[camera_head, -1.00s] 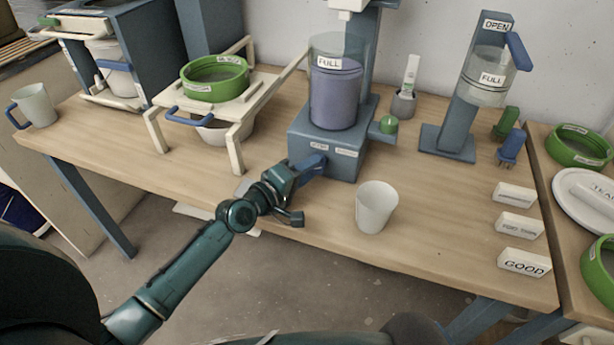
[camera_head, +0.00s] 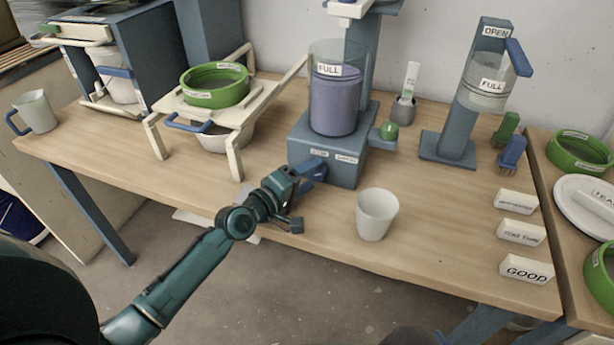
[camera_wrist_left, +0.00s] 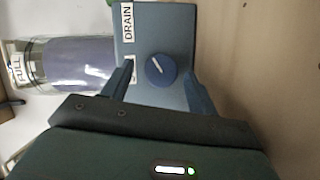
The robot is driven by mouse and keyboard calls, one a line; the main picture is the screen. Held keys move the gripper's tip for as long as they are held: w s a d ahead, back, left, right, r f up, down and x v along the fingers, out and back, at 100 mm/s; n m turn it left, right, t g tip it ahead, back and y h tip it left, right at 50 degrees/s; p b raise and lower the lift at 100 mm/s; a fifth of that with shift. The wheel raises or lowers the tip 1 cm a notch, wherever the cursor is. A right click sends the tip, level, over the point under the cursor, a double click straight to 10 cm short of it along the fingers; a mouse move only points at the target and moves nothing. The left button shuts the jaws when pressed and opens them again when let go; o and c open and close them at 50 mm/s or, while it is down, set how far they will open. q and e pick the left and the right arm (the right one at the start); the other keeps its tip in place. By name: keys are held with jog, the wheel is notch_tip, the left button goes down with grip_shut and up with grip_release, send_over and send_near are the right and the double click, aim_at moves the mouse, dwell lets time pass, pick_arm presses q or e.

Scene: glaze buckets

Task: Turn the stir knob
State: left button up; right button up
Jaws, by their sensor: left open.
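The stir knob (camera_wrist_left: 160,69) is a round blue dial with a white pointer line on the blue-grey mixer base (camera_head: 330,150). In the head view my left gripper hides it. My left gripper (camera_head: 311,174) is open in front of the base. In the left wrist view the gripper (camera_wrist_left: 160,82) has its fingers on either side of the knob, with gaps showing. A clear vessel (camera_head: 335,100) of purple-grey liquid marked FULL stands on the base. A DRAIN label (camera_wrist_left: 127,21) shows beside the knob; another label is partly hidden by a finger. My right gripper is not in view.
A white cup (camera_head: 376,214) stands near the table's front edge, right of my gripper. A green sieve (camera_head: 214,84) on a wooden frame is to the left. A green-tipped side valve (camera_head: 388,132) juts right from the base. Label blocks (camera_head: 521,232) lie at right.

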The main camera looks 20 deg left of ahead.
pick_arm(q)
jog(key=v, duration=1.2)
jog(key=shift+s+a+b, duration=0.15)
jog(key=shift+s+b, duration=0.05)
jog(key=shift+b, duration=0.15)
jog(key=shift+s+a+r, duration=0.1)
jog(key=shift+s+a, duration=0.05)
jog(key=shift+s, duration=0.2)
